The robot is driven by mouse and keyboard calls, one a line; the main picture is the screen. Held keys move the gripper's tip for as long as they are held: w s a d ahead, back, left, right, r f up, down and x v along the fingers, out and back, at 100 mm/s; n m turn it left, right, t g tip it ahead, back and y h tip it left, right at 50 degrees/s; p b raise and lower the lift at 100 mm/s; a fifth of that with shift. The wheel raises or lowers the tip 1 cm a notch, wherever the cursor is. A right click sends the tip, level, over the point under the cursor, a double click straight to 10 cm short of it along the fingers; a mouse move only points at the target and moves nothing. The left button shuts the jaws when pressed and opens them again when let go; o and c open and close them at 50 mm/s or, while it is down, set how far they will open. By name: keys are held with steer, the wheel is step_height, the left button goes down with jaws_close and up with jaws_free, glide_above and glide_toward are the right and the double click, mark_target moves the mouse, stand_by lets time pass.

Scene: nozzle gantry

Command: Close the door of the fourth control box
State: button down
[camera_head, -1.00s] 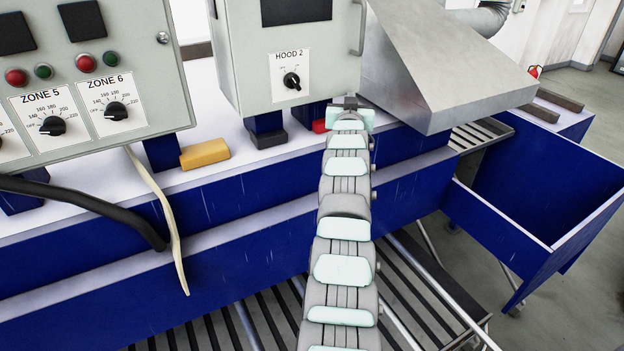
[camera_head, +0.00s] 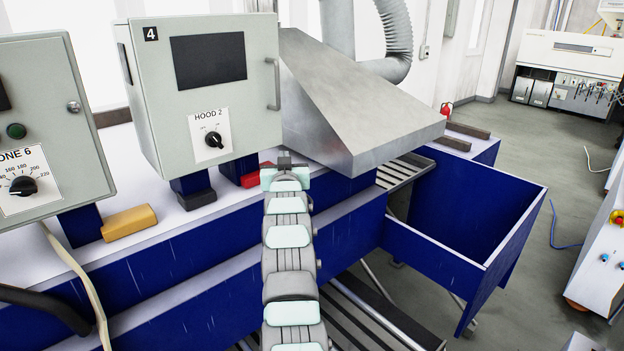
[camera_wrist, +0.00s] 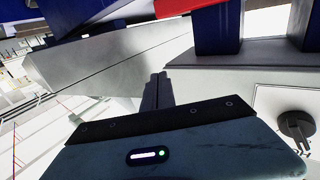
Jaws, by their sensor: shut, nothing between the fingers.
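The fourth control box (camera_head: 160,110) is light grey and marked 4, with a dark screen, a HOOD 2 knob (camera_head: 213,139) and a handle (camera_head: 273,84) on the right side of its door. The door front looks nearly flush with the box; I cannot tell whether a small gap remains. My gripper (camera_head: 285,160) is at the box's lower right corner, in front of the metal hood. In the wrist view, the shut, empty fingers (camera_wrist: 157,90) point toward the hood, and the door panel with its knob (camera_wrist: 297,125) is to the right. Contact with the door cannot be made out.
The slanted metal hood (camera_head: 350,105) stands close to the right of the box. A red block (camera_head: 255,180) and a yellow block (camera_head: 128,222) lie on the ledge below. The Zone 6 box (camera_head: 50,130) is at left. A blue open bin (camera_head: 440,255) is at right.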

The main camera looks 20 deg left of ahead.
steer(key=s+d+b, duration=0.1)
steer(key=s+d, duration=0.3)
steer(key=d, duration=0.5)
steer(key=shift+r+b, duration=0.25)
steer(key=shift+b, duration=0.05)
